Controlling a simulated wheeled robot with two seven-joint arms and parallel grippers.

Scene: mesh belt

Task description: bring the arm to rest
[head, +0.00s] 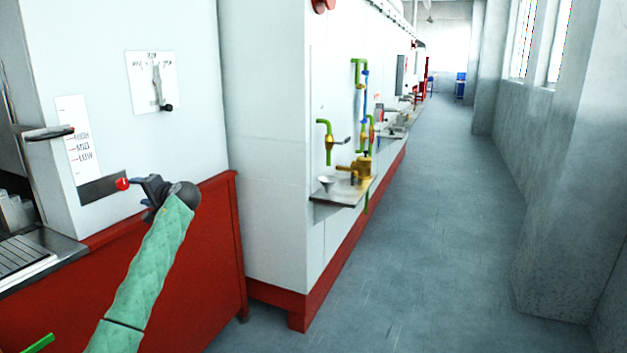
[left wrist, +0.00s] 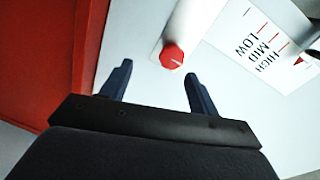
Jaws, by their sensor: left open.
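My left arm (head: 150,262), in a green quilted sleeve, reaches up from the lower left in the head view. Its gripper (head: 145,183) is open and empty in front of the white machine's side panel. In the left wrist view, the two dark fingers (left wrist: 157,75) stand apart with nothing between them. A red knob (head: 122,183) on a grey bar is just left of the gripper. In the left wrist view, the red knob (left wrist: 172,57) lies ahead of the fingertips, apart from them. My right gripper is not in view.
A HIGH/MID/LOW label (head: 77,140) and a dial plate (head: 153,82) with a black-knobbed lever are on the machine. Its red base (head: 205,250) is close to my arm. A shelf (head: 340,193) with green and brass pipes juts into the aisle. The grey floor (head: 420,240) is clear.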

